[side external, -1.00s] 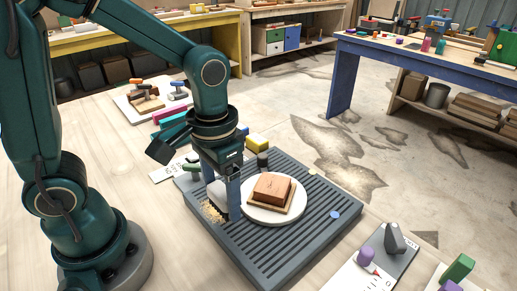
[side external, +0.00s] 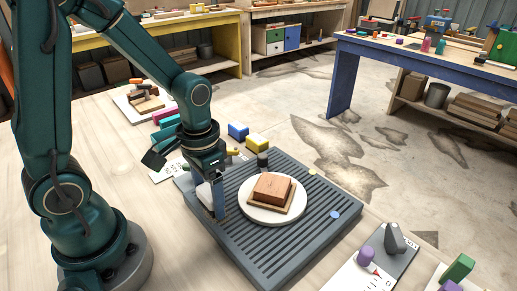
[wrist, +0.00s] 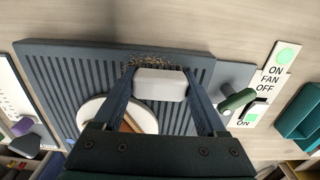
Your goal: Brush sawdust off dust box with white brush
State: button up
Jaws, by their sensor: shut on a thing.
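The dust box (side external: 285,245) is a dark grey slatted tray flat on the table. It also fills the middle of the wrist view (wrist: 60,70). The white brush (wrist: 160,84) sits between the two fingers of my gripper (side external: 212,205), which is shut on it. In the side view the brush (side external: 204,194) is partly hidden by a finger. In the wrist view, tan sawdust (wrist: 152,60) lies along the edge of the slats, just beyond the brush. In the side view I cannot make the sawdust out. I cannot tell whether the bristles touch the slats.
A round white plate (side external: 264,216) with a brown wooden block (side external: 273,187) stands on the slats, right of my gripper. A fan switch with a green lever (wrist: 238,99) and ON/OFF label (wrist: 268,82) is beside the box. Blue (side external: 238,131) and yellow (side external: 257,143) blocks stand behind.

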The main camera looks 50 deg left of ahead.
aim_at(226, 224)
jog(key=shift+a, duration=1.3)
jog(key=shift+d, duration=3.95)
jog(key=shift+a, duration=4.05)
jog(key=shift+d, duration=3.85)
jog(key=shift+d+r, duration=0.15)
jog(key=shift+d, duration=0.05)
notch_tip(226, 224, up, 8)
